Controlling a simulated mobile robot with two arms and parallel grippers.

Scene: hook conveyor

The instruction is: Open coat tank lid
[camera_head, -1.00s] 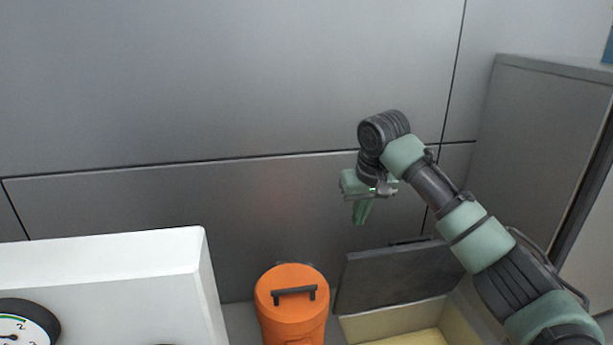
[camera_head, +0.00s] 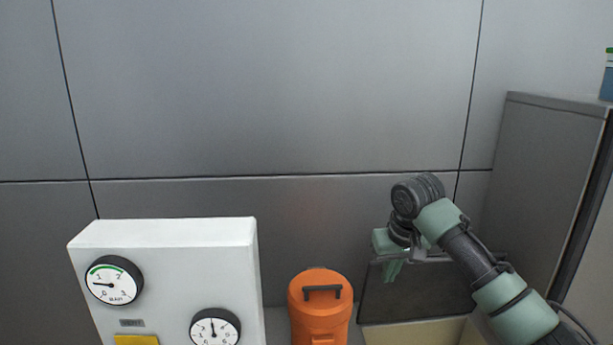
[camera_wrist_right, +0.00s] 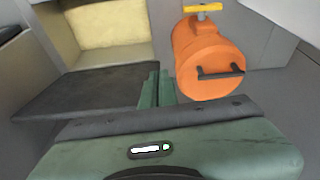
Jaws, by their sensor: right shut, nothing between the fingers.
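The coat tank appears to be the open box with pale yellow inside walls (camera_head: 425,333); its dark grey lid (camera_head: 430,295) stands raised at the back, against the wall side. In the right wrist view the lid (camera_wrist_right: 85,90) lies beside the yellowish interior (camera_wrist_right: 110,25). My left gripper is not in view.
An orange canister (camera_head: 320,305) with a dark handle stands left of the box. A white panel (camera_head: 170,235) with round gauges is further left. A tall grey cabinet (camera_head: 540,170) stands at the right. The grey wall is behind.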

